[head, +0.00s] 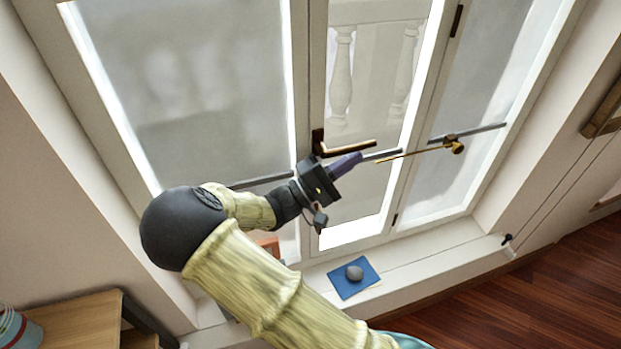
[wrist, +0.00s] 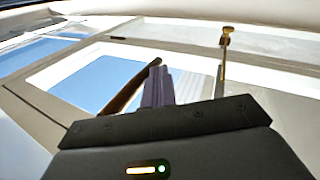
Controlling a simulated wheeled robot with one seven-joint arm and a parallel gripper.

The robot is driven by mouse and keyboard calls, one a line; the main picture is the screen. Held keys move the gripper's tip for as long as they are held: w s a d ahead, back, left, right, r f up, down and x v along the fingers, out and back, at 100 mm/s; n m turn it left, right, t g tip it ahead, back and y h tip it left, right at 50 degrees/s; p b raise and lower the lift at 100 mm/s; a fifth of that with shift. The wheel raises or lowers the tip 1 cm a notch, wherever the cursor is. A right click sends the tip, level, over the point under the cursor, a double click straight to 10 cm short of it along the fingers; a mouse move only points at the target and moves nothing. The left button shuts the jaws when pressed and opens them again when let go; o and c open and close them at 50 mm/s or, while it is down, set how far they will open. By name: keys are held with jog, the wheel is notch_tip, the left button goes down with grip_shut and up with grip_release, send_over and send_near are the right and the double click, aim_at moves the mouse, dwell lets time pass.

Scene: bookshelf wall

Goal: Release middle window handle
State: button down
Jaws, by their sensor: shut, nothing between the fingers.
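The middle window handle (head: 345,149) is a dark bronze lever on the frame of the middle window. Its lever points right in the head view, roughly level. In the wrist view the handle (wrist: 130,87) runs slantwise just left of my fingers. My gripper (head: 358,158) has purple fingers and is shut and empty, just below the lever in the head view. In the wrist view the closed fingers (wrist: 158,84) stand upright close beside the handle. I cannot tell whether they touch it.
A thin brass rod with a knob (head: 457,147) is at the right window; it also shows in the wrist view (wrist: 226,42). A grey stone (head: 354,272) rests on a blue book (head: 346,286) on the sill. A wooden table (head: 75,318) stands at lower left.

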jog(key=s+a+f+b, duration=0.4)
jog(key=a+f, duration=0.3)
jog(key=a, duration=0.1)
jog(key=shift+s+f, duration=0.3)
jog(key=shift+s, duration=0.1)
dwell(0.4)
